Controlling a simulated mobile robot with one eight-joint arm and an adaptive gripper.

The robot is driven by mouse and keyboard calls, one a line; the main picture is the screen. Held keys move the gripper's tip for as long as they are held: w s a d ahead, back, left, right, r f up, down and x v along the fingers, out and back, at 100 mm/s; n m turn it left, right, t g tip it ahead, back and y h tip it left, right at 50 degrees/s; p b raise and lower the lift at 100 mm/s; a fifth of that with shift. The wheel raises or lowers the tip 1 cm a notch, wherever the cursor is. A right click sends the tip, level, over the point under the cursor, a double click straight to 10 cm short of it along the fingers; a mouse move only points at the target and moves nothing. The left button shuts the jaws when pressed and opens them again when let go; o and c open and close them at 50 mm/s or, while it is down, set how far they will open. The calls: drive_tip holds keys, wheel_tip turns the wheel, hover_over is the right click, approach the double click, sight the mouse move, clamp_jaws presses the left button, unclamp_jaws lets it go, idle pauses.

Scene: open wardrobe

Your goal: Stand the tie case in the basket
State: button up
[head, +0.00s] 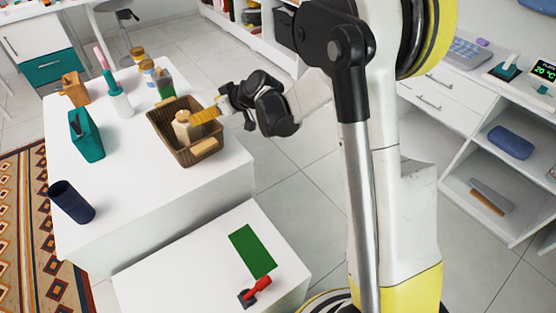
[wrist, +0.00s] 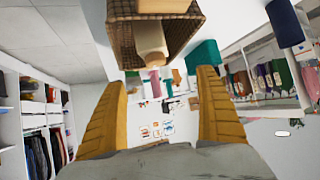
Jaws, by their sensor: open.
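A dark blue cylinder (head: 71,202), which I take to be the tie case, stands on the white table's front left part. It also shows at the top right of the wrist view (wrist: 285,22). The brown wicker basket (head: 185,155) is on the table's right side and shows at the top of the wrist view (wrist: 121,42). A cream bottle (head: 184,131) and a light tan block (head: 203,147) are in it.
A teal holder (head: 86,136), a white pump bottle (head: 119,100), an orange-brown block (head: 74,90) and several jars (head: 148,73) stand near the basket. A low white surface in front holds a green mat (head: 252,251) and a red-handled item (head: 257,290). The table's front middle is clear.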

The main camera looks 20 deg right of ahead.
drive_tip(key=s+d+r+m+h, duration=0.1)
drive_tip(key=s+r, duration=0.5)
drive_tip(key=s, duration=0.2)
drive_tip(key=s+d+m+g+h, duration=0.1)
drive_tip(key=s+d+m+h, duration=0.2)
drive_tip(key=s, duration=1.1)
drive_tip(key=s+d+r+m+g+h, duration=0.1)
drive_tip(key=s+d, duration=0.4)
drive_tip(key=s, duration=0.9)
drive_tip(key=shift+d+m+h, duration=0.25)
drive_tip(key=shift+m+h, duration=0.65)
